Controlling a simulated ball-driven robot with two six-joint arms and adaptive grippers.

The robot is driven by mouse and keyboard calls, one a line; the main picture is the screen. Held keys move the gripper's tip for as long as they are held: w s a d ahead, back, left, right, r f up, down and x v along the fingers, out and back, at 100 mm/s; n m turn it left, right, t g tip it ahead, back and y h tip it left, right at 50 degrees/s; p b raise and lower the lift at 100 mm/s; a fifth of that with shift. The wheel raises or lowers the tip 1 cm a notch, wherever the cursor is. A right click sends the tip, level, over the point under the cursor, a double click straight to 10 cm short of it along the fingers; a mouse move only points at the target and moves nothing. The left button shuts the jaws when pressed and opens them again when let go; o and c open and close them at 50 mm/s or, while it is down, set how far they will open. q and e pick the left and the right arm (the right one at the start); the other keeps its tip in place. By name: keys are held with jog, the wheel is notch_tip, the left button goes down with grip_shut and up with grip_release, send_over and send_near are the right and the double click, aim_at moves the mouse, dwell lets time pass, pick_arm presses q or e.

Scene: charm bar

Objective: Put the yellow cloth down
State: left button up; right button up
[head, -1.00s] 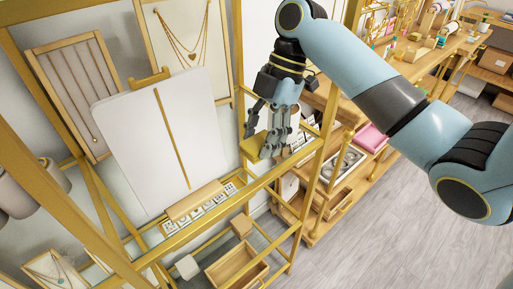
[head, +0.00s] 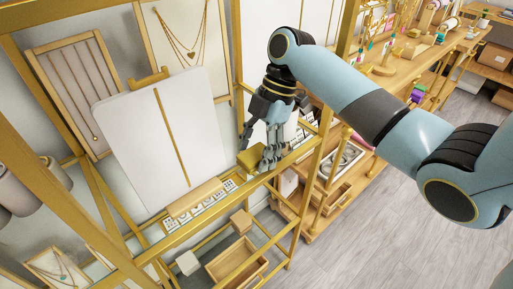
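The yellow cloth (head: 251,163) is a small mustard-yellow piece at the fingertips of my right gripper (head: 267,161), just above the gold-framed display shelf near its front rail. The dark grey fingers point down and meet the cloth's right side. The gripper appears shut on the cloth, though the exact contact between the fingers is partly hidden. I cannot tell whether the cloth's underside touches the shelf. My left gripper is not in view.
A white display board (head: 158,140) stands left of the cloth, with a wooden block (head: 195,198) and a jewellery tray (head: 200,214) before it. The gold front rail (head: 215,205) runs beneath my arm. A wooden drawer (head: 236,262) is lower down. Grey floor (head: 370,230) is clear at right.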

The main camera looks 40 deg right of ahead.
jog(key=shift+o, duration=0.2)
jog(key=shift+r, duration=0.2)
jog(key=b+v, duration=0.1)
jog(key=v, duration=0.5)
jog(key=shift+d+r, duration=0.3)
jog(key=shift+r, duration=0.4)
